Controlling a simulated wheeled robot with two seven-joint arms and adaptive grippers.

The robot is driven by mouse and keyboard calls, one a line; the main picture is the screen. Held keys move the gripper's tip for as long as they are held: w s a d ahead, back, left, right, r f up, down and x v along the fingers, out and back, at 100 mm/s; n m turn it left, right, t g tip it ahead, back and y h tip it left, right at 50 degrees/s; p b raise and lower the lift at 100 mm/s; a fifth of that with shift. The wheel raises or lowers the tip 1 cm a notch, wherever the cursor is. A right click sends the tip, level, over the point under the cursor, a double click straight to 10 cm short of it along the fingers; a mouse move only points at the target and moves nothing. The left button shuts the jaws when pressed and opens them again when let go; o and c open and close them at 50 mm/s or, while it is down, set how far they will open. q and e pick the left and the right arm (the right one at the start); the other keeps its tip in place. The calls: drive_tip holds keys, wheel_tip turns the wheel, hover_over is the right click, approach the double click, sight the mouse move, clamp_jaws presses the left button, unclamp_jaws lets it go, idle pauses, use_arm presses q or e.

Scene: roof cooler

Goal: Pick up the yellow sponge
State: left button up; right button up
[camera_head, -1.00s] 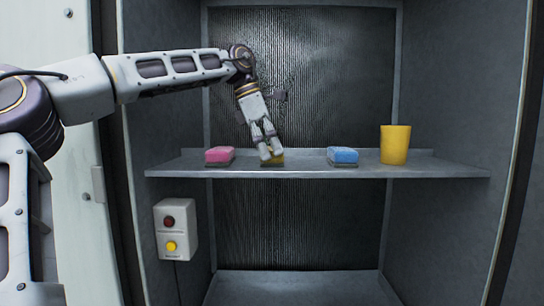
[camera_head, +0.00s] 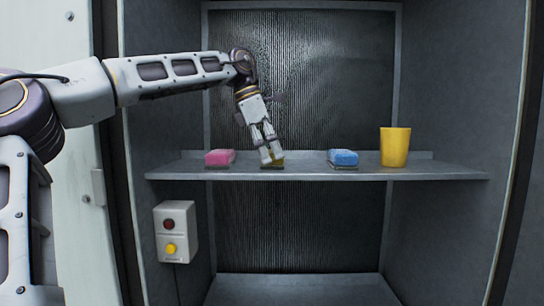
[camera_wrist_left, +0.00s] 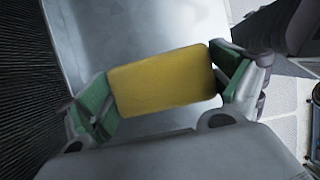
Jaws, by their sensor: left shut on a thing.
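The yellow sponge (camera_head: 279,161) is at the shelf, between the pink and blue sponges, mostly hidden behind my fingers in the head view. My left gripper (camera_head: 271,158) reaches down to it from above and is shut on it. In the left wrist view the yellow sponge (camera_wrist_left: 162,80) lies between the two green-padded fingers of the left gripper (camera_wrist_left: 165,88), one at each end. I cannot tell whether it is clear of the shelf. My right gripper is not in view.
The metal shelf (camera_head: 400,172) also bears a pink sponge (camera_head: 219,157) at left, a blue sponge (camera_head: 343,157) and a yellow cup (camera_head: 395,146) at right. A button box (camera_head: 175,230) hangs on the left wall below. The shelf between the blue sponge and my gripper is clear.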

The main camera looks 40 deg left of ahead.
use_arm(q)
drive_tip(key=shift+r, duration=0.2)
drive_tip(key=shift+d+r+b, duration=0.1)
drive_tip(key=shift+r+b, duration=0.2)
drive_tip(key=shift+r, duration=1.25)
drive_tip(key=shift+s+d+f+b, duration=0.1)
drive_tip(key=shift+s+d+b, duration=0.3)
drive_tip(key=shift+s+d, duration=0.3)
drive_tip(key=s+d+b, duration=0.4)
drive_tip(key=s+d, duration=0.6)
drive_tip(key=s, duration=0.2)
drive_tip(key=shift+s, duration=0.25)
drive_tip(key=shift+o, duration=1.4)
drive_tip(key=c, duration=0.3)
drive_tip(key=shift+c, duration=0.2)
